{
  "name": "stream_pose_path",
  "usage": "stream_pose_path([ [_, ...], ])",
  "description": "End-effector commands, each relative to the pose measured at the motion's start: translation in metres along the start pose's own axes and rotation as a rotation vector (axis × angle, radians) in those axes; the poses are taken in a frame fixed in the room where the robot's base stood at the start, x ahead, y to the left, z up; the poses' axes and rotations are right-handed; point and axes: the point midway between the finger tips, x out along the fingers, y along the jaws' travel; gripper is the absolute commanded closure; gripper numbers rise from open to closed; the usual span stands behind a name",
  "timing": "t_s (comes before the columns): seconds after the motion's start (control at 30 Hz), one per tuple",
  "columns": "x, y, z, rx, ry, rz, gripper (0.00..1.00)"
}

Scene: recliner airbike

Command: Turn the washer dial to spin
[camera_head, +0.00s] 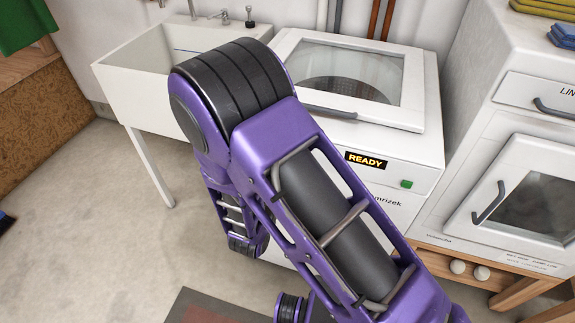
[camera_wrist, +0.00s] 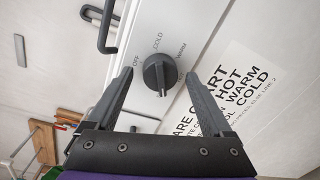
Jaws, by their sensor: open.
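The wrist view shows a round dark dial (camera_wrist: 159,72) on a white panel, with OFF, COLD and WARM printed around it. No SPIN label is visible there. A pale mark shows near the dial's lower edge. My gripper (camera_wrist: 159,74) is open, its two dark fingers on either side of the dial, with gaps visible; contact cannot be told. In the head view, the white washer (camera_head: 425,145) has a glass lid (camera_head: 345,75), a lit READY display (camera_head: 366,161) and a green button (camera_head: 407,184). My purple arm covers much of its front; no dial shows there.
A care chart sign (camera_wrist: 240,95) is right of the dial, and a dark handle (camera_wrist: 100,25) is at upper left.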

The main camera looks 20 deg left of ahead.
Motion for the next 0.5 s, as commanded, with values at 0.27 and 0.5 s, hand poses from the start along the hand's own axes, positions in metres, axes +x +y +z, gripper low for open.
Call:
stream_pose_path([
  [0.27, -0.034, 0.0, -0.001, -0.002, 0.006, -0.001, 0.15],
  [0.5, -0.094, 0.001, -0.001, -0.002, 0.006, 0.0, 0.15],
])
